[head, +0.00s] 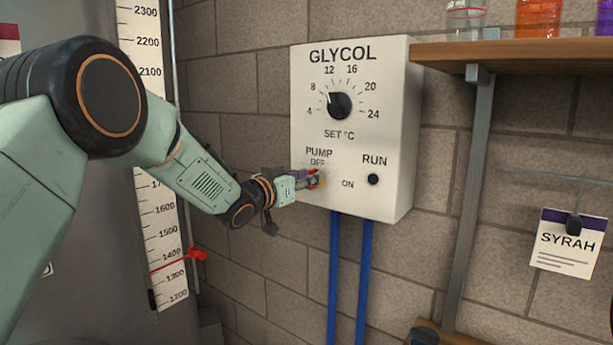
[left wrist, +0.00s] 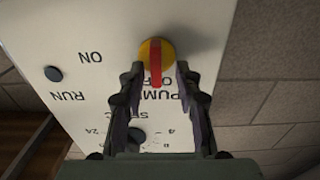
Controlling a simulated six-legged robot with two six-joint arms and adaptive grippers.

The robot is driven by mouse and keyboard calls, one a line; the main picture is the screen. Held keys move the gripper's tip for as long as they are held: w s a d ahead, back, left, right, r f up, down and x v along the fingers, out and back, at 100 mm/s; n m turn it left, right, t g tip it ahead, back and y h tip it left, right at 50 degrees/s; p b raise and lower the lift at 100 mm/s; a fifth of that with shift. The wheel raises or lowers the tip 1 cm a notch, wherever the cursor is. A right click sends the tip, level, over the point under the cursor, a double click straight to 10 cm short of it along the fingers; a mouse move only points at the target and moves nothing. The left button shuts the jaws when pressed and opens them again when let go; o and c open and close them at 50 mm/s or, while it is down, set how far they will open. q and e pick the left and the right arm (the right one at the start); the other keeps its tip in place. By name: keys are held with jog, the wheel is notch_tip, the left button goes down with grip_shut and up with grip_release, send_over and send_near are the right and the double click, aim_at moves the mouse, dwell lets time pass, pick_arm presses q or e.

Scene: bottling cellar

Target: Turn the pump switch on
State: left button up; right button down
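The pump switch is a yellow disc with a red bar (left wrist: 156,60) in the left wrist view, where the panel appears upside down. The red bar points toward the PUMP OFF lettering. In the head view the switch (head: 321,180) is partly hidden by my left gripper (head: 308,182), which is at the panel face. In the left wrist view the gripper's (left wrist: 159,72) two fingers stand apart, one on each side of the red bar, with gaps showing. The RUN lamp (head: 373,179) is dark. My right gripper is not in view.
The white GLYCOL box (head: 391,140) has a black temperature knob (head: 340,105) above the switch. Blue pipes (head: 365,265) run down below it. A wooden shelf (head: 520,55) with glassware is at the right. A ruled scale (head: 166,230) stands at the left.

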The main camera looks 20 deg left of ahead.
pick_arm(q)
jog(key=shift+d+r, duration=0.2)
jog(key=shift+d, duration=0.2)
jog(key=shift+w+a+f, duration=0.1)
jog(key=shift+w+f, duration=0.1)
jog(key=shift+c, duration=0.6)
jog(key=shift+s+a, duration=0.15)
jog(key=shift+s, duration=0.05)
jog(key=c, duration=0.3)
jog(key=shift+r, duration=0.2)
grip_shut()
